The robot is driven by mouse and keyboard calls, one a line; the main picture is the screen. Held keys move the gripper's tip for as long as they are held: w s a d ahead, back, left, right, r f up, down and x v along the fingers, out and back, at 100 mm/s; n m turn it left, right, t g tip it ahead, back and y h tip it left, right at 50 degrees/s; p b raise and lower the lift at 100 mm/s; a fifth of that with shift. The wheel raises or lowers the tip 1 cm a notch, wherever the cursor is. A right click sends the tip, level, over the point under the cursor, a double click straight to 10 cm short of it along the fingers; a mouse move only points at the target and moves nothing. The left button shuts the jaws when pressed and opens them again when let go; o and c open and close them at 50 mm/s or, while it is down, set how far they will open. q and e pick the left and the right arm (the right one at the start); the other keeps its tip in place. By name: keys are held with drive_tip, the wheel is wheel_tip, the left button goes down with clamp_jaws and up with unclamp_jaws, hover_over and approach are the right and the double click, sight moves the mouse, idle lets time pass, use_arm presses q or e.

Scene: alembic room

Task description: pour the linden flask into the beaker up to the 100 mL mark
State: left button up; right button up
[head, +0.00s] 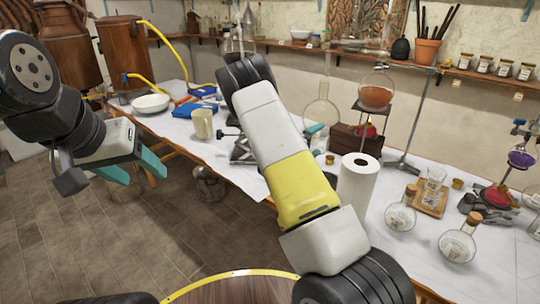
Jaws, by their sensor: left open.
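Two round clear flasks with cork stoppers and pale labels, one nearer the roll (400,215) and one at the front (458,244), stand on the right of the white-covered table. Their labels are too small to read, so I cannot tell which is the linden flask. My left gripper (145,174) is open and empty over the floor at the left, far from the glassware. My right gripper (314,129) is mostly hidden behind its own arm, with a teal part showing.
A paper roll (358,188) stands upright left of the flasks. A round flask of orange liquid (376,95) sits on a stand behind. A purple-filled flask (522,158) is at the far right. A mug (202,123) and white bowl (150,103) are on the left.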

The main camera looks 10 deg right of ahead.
drive_tip(key=shift+w+a+r+n, duration=0.1)
drive_tip(key=shift+a+r+n, duration=0.1)
drive_tip(key=shift+r+n, duration=0.55)
idle(2.7)
